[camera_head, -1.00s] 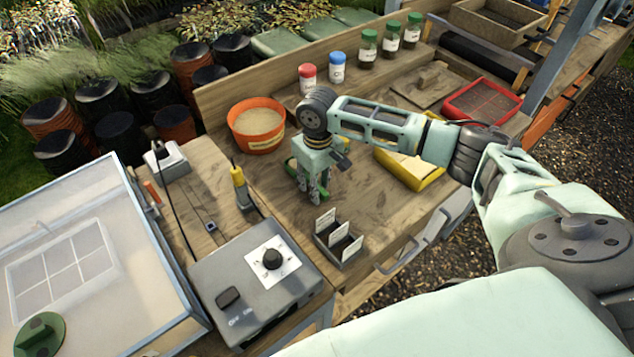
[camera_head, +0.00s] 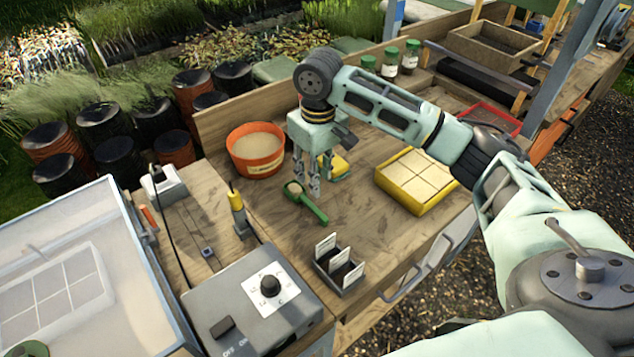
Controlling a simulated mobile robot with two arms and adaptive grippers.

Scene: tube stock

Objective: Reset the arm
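My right arm reaches in from the right over the potting bench (camera_head: 365,245). Its gripper (camera_head: 307,186) points down with its fingers apart and nothing between them. A green scoop (camera_head: 313,208) lies on the bench just below and beside the fingertips, clear of them. Its bowl is toward the left and its handle points to the lower right. My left gripper is not in view.
An orange tub (camera_head: 257,160) of pale material stands left of the gripper. A yellow tray (camera_head: 408,197) with a pale gridded block is to the right. A label holder (camera_head: 342,284) stands in front, beside a grey control box (camera_head: 228,305). Green-capped jars (camera_head: 390,62) stand behind my arm.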

